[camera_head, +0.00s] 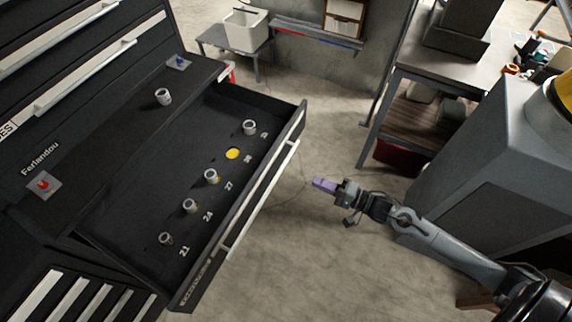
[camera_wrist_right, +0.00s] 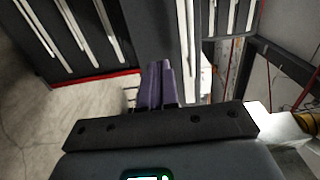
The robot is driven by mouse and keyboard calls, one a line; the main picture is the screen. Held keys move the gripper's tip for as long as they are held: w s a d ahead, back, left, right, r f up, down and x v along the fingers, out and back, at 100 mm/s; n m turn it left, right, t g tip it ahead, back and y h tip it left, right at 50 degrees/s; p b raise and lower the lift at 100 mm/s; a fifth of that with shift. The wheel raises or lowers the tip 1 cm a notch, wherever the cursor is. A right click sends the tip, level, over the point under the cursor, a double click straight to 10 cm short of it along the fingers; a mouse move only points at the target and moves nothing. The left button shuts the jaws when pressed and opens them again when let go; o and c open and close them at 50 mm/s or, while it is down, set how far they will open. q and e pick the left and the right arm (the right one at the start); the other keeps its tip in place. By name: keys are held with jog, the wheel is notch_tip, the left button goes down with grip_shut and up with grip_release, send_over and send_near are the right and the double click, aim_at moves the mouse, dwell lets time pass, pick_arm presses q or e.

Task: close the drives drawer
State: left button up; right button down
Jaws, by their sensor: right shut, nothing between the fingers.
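The drives drawer (camera_head: 135,225) stands pulled out from the black cabinet in the head view. Several metal sockets stand in it beside printed numbers, with a yellow round spot (camera_head: 233,154) among them. Its front carries a long white handle (camera_head: 262,196). My right gripper (camera_head: 316,183), with purple fingers, is shut and empty. It is outside the drawer, to the right of the handle, with a small gap of floor showing between them. In the right wrist view the shut fingers (camera_wrist_right: 157,85) point toward dark drawer fronts with white handles. My left gripper is not in view.
A loose socket (camera_head: 163,96), a blue-topped piece (camera_head: 179,62) and a red-topped piece (camera_head: 43,185) sit on the cabinet ledge behind the drawer. A workbench (camera_head: 420,75) and a grey cabinet (camera_head: 490,150) stand at right. Concrete floor is clear in front of the drawer.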

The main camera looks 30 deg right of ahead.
aim_at(277, 164)
jog(key=b+x, duration=0.2)
jog(key=x, duration=0.9)
jog(key=shift+w, duration=0.3)
jog(key=shift+w+a, duration=0.3)
jog(key=shift+w, duration=0.1)
